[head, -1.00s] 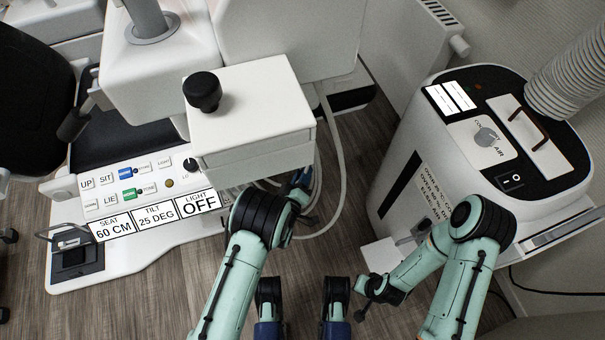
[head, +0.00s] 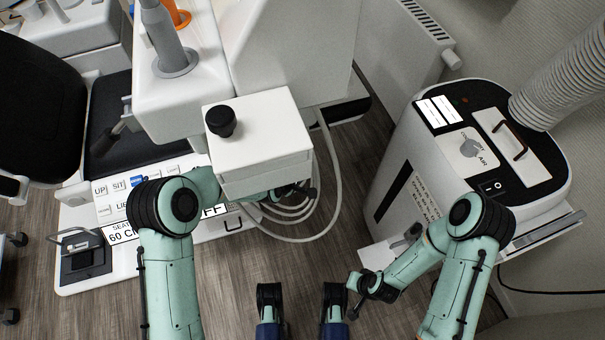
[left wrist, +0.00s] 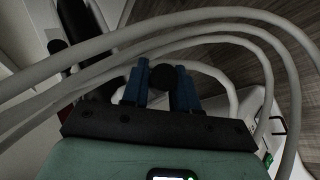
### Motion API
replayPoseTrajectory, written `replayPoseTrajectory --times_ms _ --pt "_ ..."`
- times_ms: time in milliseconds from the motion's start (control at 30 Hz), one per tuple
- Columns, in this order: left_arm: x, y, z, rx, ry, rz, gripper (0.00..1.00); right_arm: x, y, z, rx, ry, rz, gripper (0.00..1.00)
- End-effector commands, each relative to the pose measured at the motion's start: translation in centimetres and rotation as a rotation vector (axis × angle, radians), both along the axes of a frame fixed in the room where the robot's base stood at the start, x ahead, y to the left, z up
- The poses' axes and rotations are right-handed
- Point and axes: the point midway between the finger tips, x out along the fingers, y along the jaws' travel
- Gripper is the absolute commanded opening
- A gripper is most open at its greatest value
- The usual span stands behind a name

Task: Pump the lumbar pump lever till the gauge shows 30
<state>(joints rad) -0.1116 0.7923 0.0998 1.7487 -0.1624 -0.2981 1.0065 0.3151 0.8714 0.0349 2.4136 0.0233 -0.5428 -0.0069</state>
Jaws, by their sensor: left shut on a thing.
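My left gripper (left wrist: 159,88) shows two blue fingers in the left wrist view, on either side of a dark round knob (left wrist: 163,77), and is shut on it. I cannot tell whether this knob is the end of the lumbar pump lever. In the head view my left forearm reaches under the white box, which hides most of that hand. No pump gauge can be made out. My right gripper (head: 364,290) hangs low at the centre right, apart from the white machine; its fingers are too small to read.
A white box (head: 262,140) with a black knob (head: 220,121) stands above the left hand. Pale hoses (head: 335,190) loop beside it and cross the left wrist view. A button panel (head: 115,200) is at left, a white machine (head: 480,160) at right. Floor shows between.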

Motion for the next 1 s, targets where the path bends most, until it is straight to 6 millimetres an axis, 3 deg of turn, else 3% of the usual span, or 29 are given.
replayPoseTrajectory --times_ms 767,800,833,1000 --pt "0.25 -0.01 0.74 -0.032 0.096 0.000 0.00 -0.01 0.00 0.00 0.000 0.000 0.000 0.00" --pt "0.26 -0.01 0.75 -0.032 0.096 0.000 0.42 -0.01 0.00 0.00 0.000 0.000 0.000 0.00" --pt "0.25 0.00 0.74 -0.032 0.096 0.000 0.48 -0.01 0.00 0.00 0.000 0.000 0.000 0.00" --pt "0.24 0.03 0.70 -0.030 0.096 0.000 0.48 -0.01 0.00 0.00 0.000 0.000 0.000 0.00"
